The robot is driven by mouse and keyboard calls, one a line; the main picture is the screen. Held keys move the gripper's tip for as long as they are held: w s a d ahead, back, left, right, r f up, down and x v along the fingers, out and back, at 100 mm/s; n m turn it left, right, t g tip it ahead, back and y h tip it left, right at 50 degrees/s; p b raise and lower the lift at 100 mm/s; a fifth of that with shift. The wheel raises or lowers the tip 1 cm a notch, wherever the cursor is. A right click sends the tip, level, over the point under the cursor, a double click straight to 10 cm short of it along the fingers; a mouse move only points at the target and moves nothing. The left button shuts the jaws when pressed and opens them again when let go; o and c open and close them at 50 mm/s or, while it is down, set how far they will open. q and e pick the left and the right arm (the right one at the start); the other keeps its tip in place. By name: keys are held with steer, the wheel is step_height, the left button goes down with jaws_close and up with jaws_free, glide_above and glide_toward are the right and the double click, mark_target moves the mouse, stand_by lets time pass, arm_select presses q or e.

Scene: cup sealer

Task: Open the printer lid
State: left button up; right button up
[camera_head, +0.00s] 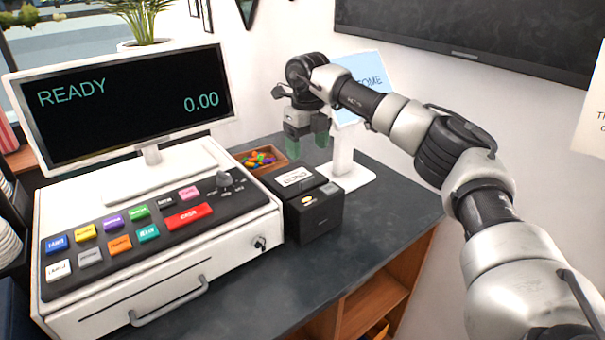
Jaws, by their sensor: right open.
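The printer (314,218) is a small black box on the dark counter, just right of the cash register. Its lid (318,176) carries a white label and looks closed, lying flat on top. My right gripper (307,143) is open and empty, pointing down. In the picture it shows just above the printer's back edge, apart from the lid. How far behind or over the lid it is, I cannot tell exactly. My left gripper is not in view.
The white cash register (180,255) with a screen reading READY (120,105) stands left of the printer. A wooden tray (247,166) of colourful pieces lies behind the printer. A white stand (345,172) with a light blue sign (372,75) is close behind right. The counter's right part (385,215) is clear.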

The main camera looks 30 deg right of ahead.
mark_target(308, 179)
step_height(308, 179, down, 9)
steer(key=shift+s+f+p, duration=0.1)
steer(key=shift+s+p, duration=0.05)
steer(key=shift+p, duration=0.85)
steer(key=c, duration=1.3)
steer(key=shift+w+r, duration=0.2)
steer(key=shift+r, duration=0.1)
